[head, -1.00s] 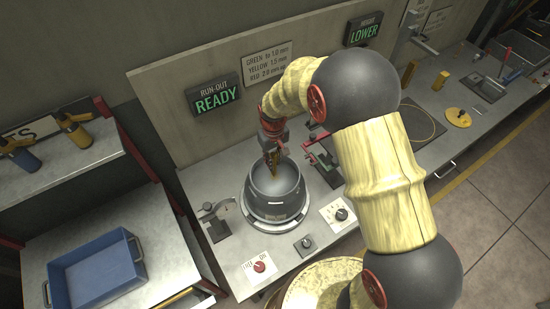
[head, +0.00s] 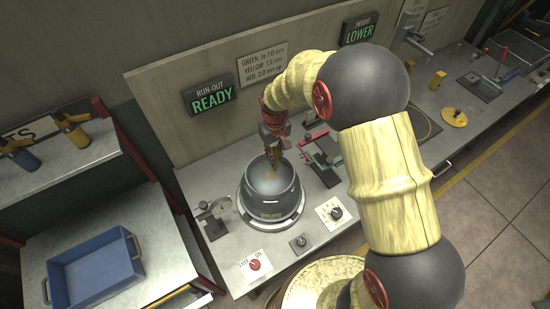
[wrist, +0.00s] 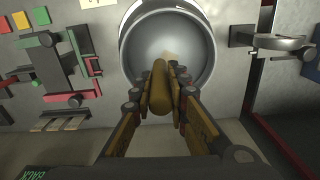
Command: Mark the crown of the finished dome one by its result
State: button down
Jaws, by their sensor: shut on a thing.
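The dome piece (head: 287,196) is a round grey vessel-like shape with a bright ring at its foot, standing on the bench. In the wrist view the dome (wrist: 190,58) shows a smooth grey round surface inside a pale rim. My gripper (head: 274,165) points down over it, close to its upper edge in the head view. In the wrist view my gripper (wrist: 162,88) is shut on a yellow-brown stick (wrist: 160,92), whose tip points toward the dome. I cannot tell whether the tip touches it.
The run-out sign (head: 209,97) reads READY, the height sign (head: 358,28) LOWER. A colour chart (head: 263,62) lists green, yellow and red limits. A red-green fixture (head: 320,150), a gauge stand (head: 214,218) and knobs (head: 254,264) crowd the dome. A blue tray (head: 95,275) stands left.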

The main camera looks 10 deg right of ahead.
aim_at(275, 148)
jog(key=shift+w+d+r+p, duration=0.15)
jog(key=shift+r+p, duration=0.2)
jog(key=shift+r, duration=0.6)
jog(key=shift+r+p, duration=0.65)
jog(key=shift+r, duration=0.75)
